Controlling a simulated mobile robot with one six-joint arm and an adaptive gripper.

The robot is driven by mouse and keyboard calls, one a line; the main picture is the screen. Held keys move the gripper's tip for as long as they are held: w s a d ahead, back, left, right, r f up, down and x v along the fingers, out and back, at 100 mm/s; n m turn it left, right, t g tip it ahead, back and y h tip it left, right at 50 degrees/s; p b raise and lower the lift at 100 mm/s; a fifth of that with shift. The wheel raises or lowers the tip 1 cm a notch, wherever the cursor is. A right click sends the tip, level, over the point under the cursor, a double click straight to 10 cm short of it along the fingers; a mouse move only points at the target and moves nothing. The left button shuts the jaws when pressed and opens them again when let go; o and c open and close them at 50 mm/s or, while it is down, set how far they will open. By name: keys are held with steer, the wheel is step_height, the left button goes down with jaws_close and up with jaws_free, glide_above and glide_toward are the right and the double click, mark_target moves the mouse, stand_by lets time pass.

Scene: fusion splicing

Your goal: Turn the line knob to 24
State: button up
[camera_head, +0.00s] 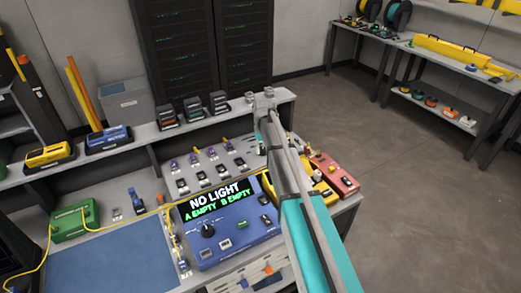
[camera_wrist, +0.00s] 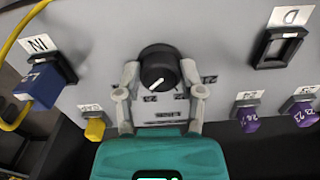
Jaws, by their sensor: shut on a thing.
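In the wrist view the black round knob (camera_wrist: 158,59) sits on a grey panel. My gripper (camera_wrist: 160,78) has one pale finger on each side of it, shut on it. The knob's white pointer line slants toward the lower left of the picture. Small dark number labels (camera_wrist: 181,97) surround the lower side of the knob; they appear upside down and are too blurred to read surely.
In the wrist view a blue plug (camera_wrist: 44,84) with a yellow cable is in the IN port, left of the knob. A yellow plug (camera_wrist: 95,128), purple plugs (camera_wrist: 249,120) and a D port (camera_wrist: 279,48) are near. In the head view a blue device (camera_head: 225,240) reads NO LIGHT.

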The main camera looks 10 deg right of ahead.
steer(key=m, duration=0.5)
steer(key=shift+a+m, duration=0.1)
steer(key=shift+m, duration=0.2)
steer(key=m, duration=0.4)
steer(key=o, duration=1.2)
steer(key=shift+c, duration=0.2)
steer(key=shift+r, duration=0.1)
